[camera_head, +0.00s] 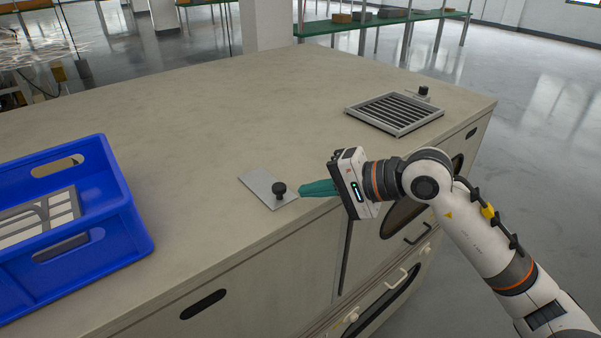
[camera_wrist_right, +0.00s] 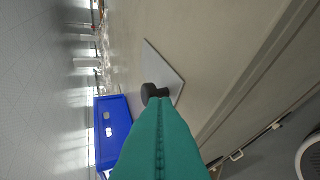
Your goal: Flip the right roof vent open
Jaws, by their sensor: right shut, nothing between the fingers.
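A flat grey metal plate (camera_head: 262,184) with a black round knob (camera_head: 279,189) lies flush on the beige cabinet top, near its front edge; I take it for the roof vent flap. My right gripper (camera_head: 303,190) is shut and empty, its teal fingers pointing left with the tips at the knob's right side. In the right wrist view the plate (camera_wrist_right: 168,70) lies flat beyond the fingertips (camera_wrist_right: 160,100), and the knob (camera_wrist_right: 149,92) is just in front of them; I cannot tell whether they touch. My left gripper is not in view.
A blue crate (camera_head: 135,215) holding grey slotted parts stands at the left. A slatted grille (camera_head: 375,119) sits at the back right, with another black knob (camera_head: 424,91) behind it.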

